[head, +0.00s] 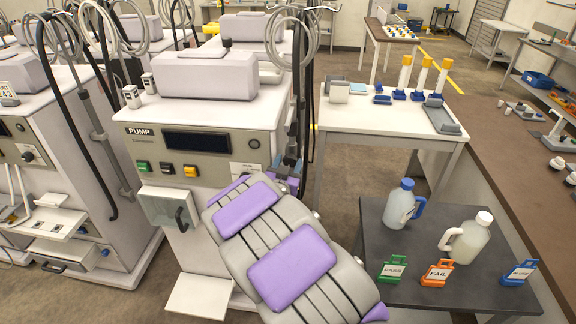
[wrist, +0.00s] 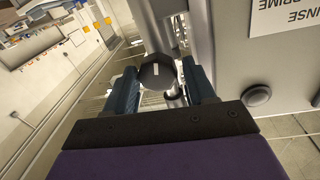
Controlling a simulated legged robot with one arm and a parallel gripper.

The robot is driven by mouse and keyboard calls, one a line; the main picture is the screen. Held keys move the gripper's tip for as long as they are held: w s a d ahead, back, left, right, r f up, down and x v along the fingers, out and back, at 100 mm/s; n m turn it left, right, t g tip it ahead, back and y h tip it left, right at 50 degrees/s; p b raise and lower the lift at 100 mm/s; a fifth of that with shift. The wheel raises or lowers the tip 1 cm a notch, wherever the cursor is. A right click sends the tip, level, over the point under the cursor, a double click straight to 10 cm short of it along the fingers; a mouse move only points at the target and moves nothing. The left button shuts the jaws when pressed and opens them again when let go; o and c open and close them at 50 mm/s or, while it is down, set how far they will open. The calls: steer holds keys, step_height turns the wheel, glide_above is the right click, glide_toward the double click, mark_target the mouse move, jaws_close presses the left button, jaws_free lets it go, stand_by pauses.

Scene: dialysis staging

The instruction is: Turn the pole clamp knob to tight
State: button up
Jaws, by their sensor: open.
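The pole clamp knob (wrist: 154,75) is dark with a white mark on its face in the wrist view. The mark looks roughly upright in that view. My gripper (wrist: 160,78) is open, with one dark blue finger on each side of the knob. I cannot tell whether either finger touches it. The grey metal pole (wrist: 158,28) runs past just beyond the knob. In the head view my purple and grey arm reaches to the right side of the PUMP machine (head: 190,140). My arm and the machine hide the knob there, and most of my gripper.
The machine's side panel (wrist: 240,75), with a round button (wrist: 257,95), is close on the right in the wrist view. Hoses (head: 303,90) hang beside the machine. A dark low table (head: 345,238) with jugs and tags stands right of my arm. A white table (head: 350,115) stands behind.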

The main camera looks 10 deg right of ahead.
steer(key=shift+c, duration=0.2)
steer(key=c, duration=0.7)
steer(key=shift+c, duration=0.2)
